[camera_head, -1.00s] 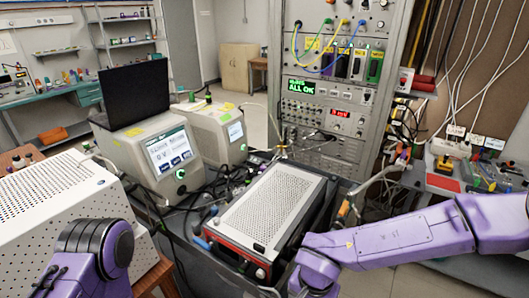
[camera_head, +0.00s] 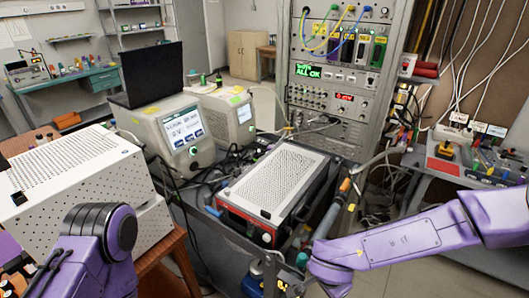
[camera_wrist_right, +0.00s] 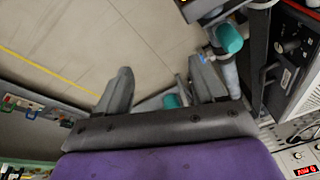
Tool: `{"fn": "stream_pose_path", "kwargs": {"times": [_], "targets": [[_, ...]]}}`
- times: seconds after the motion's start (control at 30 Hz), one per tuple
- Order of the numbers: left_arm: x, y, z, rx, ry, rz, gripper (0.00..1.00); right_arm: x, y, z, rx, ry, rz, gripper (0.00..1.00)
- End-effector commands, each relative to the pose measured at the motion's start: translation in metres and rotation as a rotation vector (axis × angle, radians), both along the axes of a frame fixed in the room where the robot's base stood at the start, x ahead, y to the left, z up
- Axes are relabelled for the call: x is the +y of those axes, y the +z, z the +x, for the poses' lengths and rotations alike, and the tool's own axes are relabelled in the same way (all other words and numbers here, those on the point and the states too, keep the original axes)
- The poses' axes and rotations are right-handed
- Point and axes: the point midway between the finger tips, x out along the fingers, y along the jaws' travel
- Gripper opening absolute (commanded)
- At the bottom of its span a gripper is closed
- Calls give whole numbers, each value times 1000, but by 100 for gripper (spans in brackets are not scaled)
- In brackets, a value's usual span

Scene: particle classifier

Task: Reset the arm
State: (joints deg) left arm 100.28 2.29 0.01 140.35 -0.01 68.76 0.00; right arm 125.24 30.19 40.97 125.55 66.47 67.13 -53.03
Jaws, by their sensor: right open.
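My right arm reaches in from the right edge of the head view, its purple forearm lying across the lower right. Its gripper is not clear there, near the bottom edge. In the right wrist view my right gripper (camera_wrist_right: 160,82) is open, with its two grey fingers wide apart and nothing held between them. A teal-capped part (camera_wrist_right: 229,38) shows beyond the right finger, apart from the gap. My left arm's purple and black joint fills the lower left of the head view; its gripper is out of view.
A red-fronted perforated instrument (camera_head: 275,182) sits on a dark cart in the middle. A white perforated box (camera_head: 75,185) stands left on a wooden table. A tall rack (camera_head: 335,105) stands behind. A cluttered bench (camera_head: 475,165) is at right. Bare floor shows between cart and bench.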

Motion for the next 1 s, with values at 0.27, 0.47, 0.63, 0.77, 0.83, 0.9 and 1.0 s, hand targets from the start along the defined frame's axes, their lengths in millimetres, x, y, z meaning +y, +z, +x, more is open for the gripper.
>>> {"fn": "stream_pose_path", "kwargs": {"times": [0.27,0.47,0.63,0.77,0.83,0.9,1.0], "targets": [[0,-47,0,1,0,-1,43,-67,-142,-50,-190,-10,-147,69],[0,-94,0,1,0,-1,43,-123,-248,-153,-94,268,-179,69],[0,-111,0,1,0,-1,43,-150,-277,-198,22,379,-244,69],[0,-110,0,1,0,0,43,-149,-277,-204,36,384,-240,69],[0,-109,0,1,0,0,43,-149,-276,-203,35,382,-241,69],[0,-109,0,1,0,-1,43,-149,-276,-203,34,382,-240,69],[0,-109,0,1,0,-1,43,-148,-276,-203,34,382,-240,69]]}}
